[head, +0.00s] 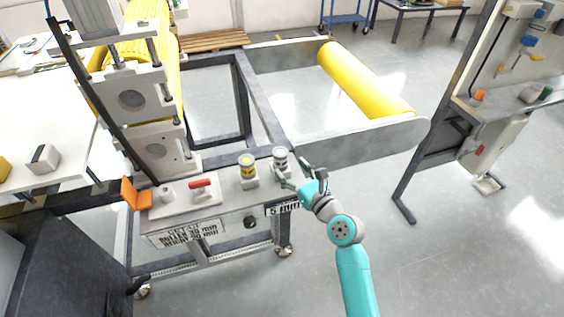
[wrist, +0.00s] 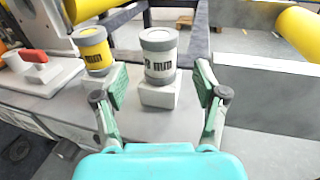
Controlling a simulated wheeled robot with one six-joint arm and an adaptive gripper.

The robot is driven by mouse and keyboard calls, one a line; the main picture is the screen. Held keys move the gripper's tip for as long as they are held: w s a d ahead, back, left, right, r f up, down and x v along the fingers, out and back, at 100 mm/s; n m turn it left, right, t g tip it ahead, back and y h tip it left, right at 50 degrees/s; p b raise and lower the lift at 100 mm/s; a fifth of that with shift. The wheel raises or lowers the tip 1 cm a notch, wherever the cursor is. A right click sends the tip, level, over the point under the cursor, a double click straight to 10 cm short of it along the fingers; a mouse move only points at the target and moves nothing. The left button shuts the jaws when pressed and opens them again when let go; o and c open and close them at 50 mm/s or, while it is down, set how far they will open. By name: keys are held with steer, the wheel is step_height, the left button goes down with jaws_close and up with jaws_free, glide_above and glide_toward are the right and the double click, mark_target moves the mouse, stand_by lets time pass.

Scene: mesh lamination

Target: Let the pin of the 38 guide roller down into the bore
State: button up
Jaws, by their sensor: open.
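A grey-and-white roller (wrist: 159,56), whose label reads partly as "8 mm", stands upright on a pale block (wrist: 158,93). It also shows in the head view (head: 281,158). I take it as the 38 guide roller; its first digit is unclear. No pin or bore opening shows beneath it. My gripper (wrist: 161,84) is open, one finger on each side of the roller and block, with visible gaps in the wrist view. In the head view my gripper (head: 294,174) is at the roller's near right side.
A yellow-and-grey roller (wrist: 93,50) stands on another block to the left. A red-handled fixture (wrist: 40,68) lies farther left. A long grey side plate (head: 350,147) and a yellow roll (head: 365,83) are behind and right.

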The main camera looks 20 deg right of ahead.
mark_target(284, 162)
steer(key=shift+x, duration=2.9)
steer(key=shift+f, duration=0.1)
steer(key=c, duration=1.3)
